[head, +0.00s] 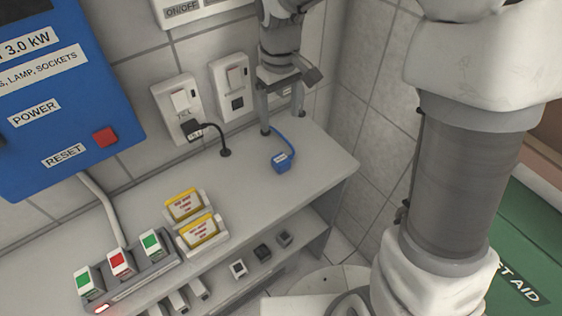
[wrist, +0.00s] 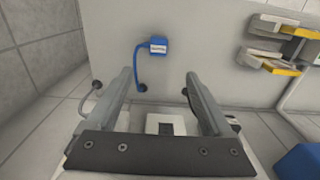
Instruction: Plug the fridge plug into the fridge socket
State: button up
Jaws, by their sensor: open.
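A blue plug (head: 283,160) with a pale label and a short blue cable lies on the grey counter. Its label is too small to read. In the wrist view the plug (wrist: 152,46) is beyond my fingertips, apart from them. My gripper (head: 283,122) points down over the counter's back right, fingers spread and nothing between them; it also shows in the wrist view (wrist: 160,76). A white wall socket (head: 232,88) with a switch and empty holes is left of my gripper. I cannot read which socket is the fridge's.
A black plug (head: 197,128) sits in the left wall socket (head: 177,100), its cable running to the counter. Yellow-and-white card holders (head: 203,231) and a switch block (head: 122,272) stand further left. A blue control box (head: 60,100) hangs on the wall. The counter's right end is mostly clear.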

jog(key=b, duration=0.1)
send_over(281, 159)
notch_tip(281, 159, down, 12)
jog(key=shift+s+r, duration=0.15)
jog(key=shift+r, duration=0.1)
jog(key=shift+f, duration=0.1)
notch_tip(281, 159, down, 5)
jog(key=shift+f+b, duration=0.1)
jog(key=shift+b, duration=0.4)
grip_shut()
